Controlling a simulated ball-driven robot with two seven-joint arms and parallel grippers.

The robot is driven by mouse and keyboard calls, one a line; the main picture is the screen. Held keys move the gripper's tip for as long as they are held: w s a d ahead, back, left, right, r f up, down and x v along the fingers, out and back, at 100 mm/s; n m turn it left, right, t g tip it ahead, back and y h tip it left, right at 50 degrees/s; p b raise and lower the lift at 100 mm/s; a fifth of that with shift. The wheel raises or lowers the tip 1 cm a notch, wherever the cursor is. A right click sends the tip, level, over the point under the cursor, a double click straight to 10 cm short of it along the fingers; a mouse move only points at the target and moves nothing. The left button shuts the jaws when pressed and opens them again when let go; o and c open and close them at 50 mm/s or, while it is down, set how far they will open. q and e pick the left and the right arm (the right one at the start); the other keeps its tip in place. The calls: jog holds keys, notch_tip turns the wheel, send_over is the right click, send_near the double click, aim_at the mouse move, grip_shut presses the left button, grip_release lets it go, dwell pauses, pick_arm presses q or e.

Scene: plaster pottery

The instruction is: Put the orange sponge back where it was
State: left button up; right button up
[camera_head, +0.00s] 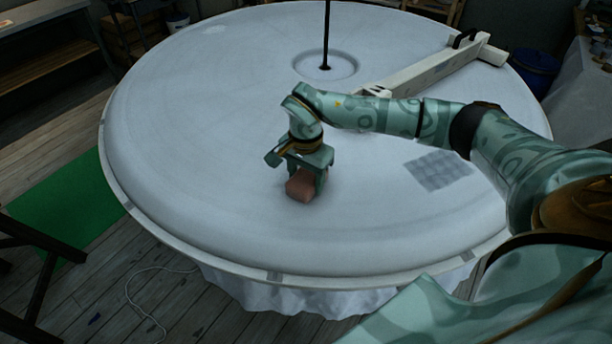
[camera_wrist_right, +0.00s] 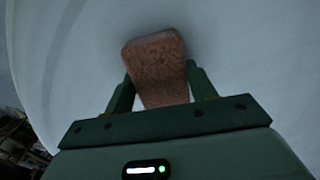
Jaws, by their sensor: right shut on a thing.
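The orange sponge (camera_head: 300,188) is a small brownish-orange block at the front middle of the big round white plaster surface (camera_head: 220,110). My right gripper (camera_head: 308,178) points down and is shut on the sponge. In the right wrist view the sponge (camera_wrist_right: 156,68) sits between the two green fingers (camera_wrist_right: 155,88), with the pale plaster beyond it. I cannot tell whether the sponge touches the plaster or is held just above it. My left gripper is not in view.
A thin dark rod (camera_head: 327,35) rises from a shallow ring at the plaster's centre. A long white beam (camera_head: 430,68) lies at the back right. A grey grid patch (camera_head: 438,172) lies to the right of my gripper. The plaster's left side is clear.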

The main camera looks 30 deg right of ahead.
aim_at(306, 177)
jog(key=shift+f, duration=0.1)
jog(key=o, duration=0.9)
notch_tip(306, 177, up, 12)
jog(key=shift+r+p, duration=0.1)
jog(key=shift+p, duration=0.9)
